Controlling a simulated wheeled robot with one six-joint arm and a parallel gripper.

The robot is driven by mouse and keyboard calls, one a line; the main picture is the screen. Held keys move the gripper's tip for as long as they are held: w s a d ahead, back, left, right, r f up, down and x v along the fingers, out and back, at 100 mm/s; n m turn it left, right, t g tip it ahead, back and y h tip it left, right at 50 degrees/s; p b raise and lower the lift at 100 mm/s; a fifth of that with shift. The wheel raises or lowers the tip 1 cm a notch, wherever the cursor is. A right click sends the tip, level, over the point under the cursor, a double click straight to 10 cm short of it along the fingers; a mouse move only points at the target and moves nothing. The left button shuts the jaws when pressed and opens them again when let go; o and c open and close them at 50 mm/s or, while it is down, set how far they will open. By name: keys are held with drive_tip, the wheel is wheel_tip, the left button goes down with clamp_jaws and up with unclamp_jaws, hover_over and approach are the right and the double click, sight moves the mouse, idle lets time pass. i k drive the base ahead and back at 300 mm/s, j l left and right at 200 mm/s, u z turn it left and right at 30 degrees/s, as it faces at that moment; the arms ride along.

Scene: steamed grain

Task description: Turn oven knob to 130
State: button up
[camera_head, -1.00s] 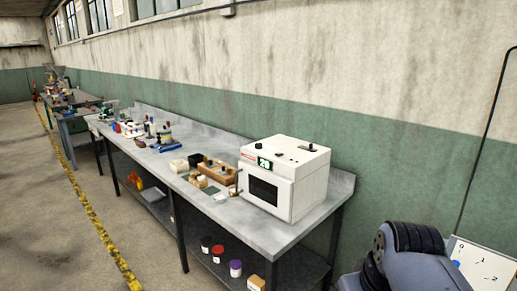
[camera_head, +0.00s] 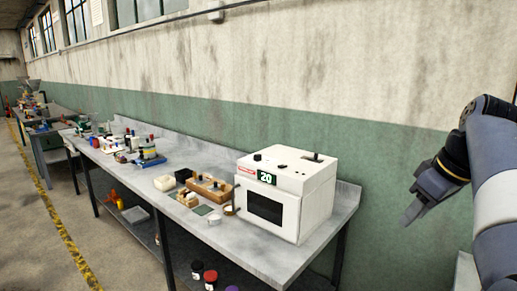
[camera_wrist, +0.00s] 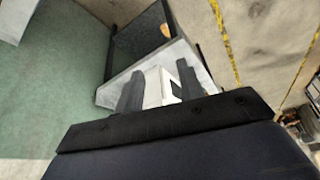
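The white oven (camera_head: 287,196) stands at the right end of the grey workbench. Its green display reads 20, and its dark door window faces the front. Small dark knobs (camera_head: 281,168) sit on its top; their markings are too small to read. My gripper (camera_head: 408,218) hangs in the air to the right of the oven, apart from it. In the wrist view my gripper (camera_wrist: 158,88) has two dark fingers spread with a gap between them and nothing held. The oven (camera_wrist: 153,87) shows beyond and between the fingers.
The workbench (camera_head: 240,240) carries a wooden rack (camera_head: 209,189), a white box (camera_head: 167,182) and bottles left of the oven. Jars (camera_head: 210,278) stand on the lower shelf. The wall (camera_head: 380,160) runs close behind the bench. Open floor (camera_head: 100,240) lies in front.

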sight(257, 157)
drive_tip(key=i+j+z, duration=0.1)
drive_tip(key=i+j, duration=0.2)
drive_tip(key=i+j+z, duration=0.1)
drive_tip(key=i+j, duration=0.15)
drive_tip(key=i+j+z, duration=0.1)
drive_tip(key=i+j, duration=0.15)
drive_tip(key=j, duration=0.2)
drive_tip(key=i+j+z, duration=0.1)
drive_tip(key=i+j, duration=0.15)
drive_tip(key=i+j+z, duration=0.1)
drive_tip(key=j, duration=0.4)
drive_tip(key=i+j+z, duration=0.1)
drive_tip(key=i+j, duration=0.25)
drive_tip(key=i+j+z, duration=0.15)
drive_tip(key=j, duration=0.35)
drive_tip(key=i+j+z, duration=0.1)
drive_tip(key=j, duration=0.35)
drive_tip(key=i, duration=0.1)
